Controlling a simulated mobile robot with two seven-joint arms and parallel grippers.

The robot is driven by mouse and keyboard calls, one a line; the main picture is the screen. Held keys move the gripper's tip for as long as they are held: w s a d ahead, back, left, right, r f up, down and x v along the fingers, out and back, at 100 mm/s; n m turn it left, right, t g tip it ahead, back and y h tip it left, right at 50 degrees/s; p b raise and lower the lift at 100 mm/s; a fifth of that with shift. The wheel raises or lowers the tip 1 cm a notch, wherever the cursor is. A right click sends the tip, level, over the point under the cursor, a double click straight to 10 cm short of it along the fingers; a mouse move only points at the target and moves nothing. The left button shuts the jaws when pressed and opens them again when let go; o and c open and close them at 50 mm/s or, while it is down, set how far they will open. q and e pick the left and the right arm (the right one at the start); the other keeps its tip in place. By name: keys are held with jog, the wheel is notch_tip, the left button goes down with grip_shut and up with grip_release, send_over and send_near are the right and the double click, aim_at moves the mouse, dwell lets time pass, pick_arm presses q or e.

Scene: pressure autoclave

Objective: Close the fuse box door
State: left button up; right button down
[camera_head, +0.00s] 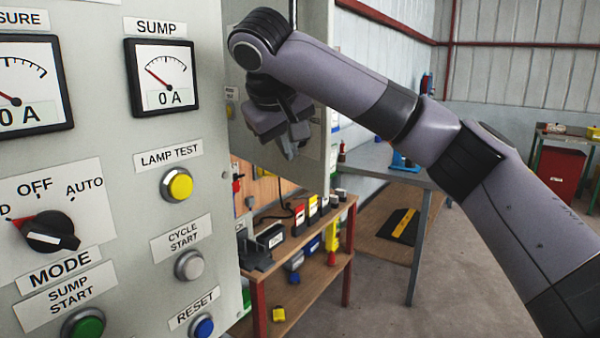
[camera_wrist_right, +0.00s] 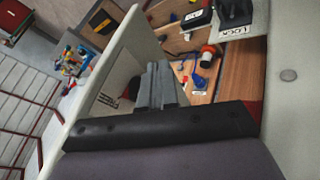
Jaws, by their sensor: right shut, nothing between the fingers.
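The fuse box door (camera_head: 314,160) is a grey panel standing open behind the right side of the control cabinet. In the wrist view the door (camera_wrist_right: 122,68) shows as a pale panel with a thin light edge, to the left of my fingers. My right gripper (camera_head: 288,146) is in front of the door in the head view, pointing down, shut and empty. In the wrist view its fingers (camera_wrist_right: 158,72) are together, close beside the door's face; I cannot tell whether they touch it. The hinge and the fuse box interior are hidden. My left gripper is not in view.
The grey control cabinet (camera_head: 125,125) with gauges, buttons and a mode knob fills the left. A wooden workbench (camera_head: 300,240) with tools and small parts stands beyond it. A grey table (camera_head: 380,165) is behind my right arm. Open floor lies at the right.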

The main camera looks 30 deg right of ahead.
aim_at(297, 177)
jog(key=shift+x, duration=4.95)
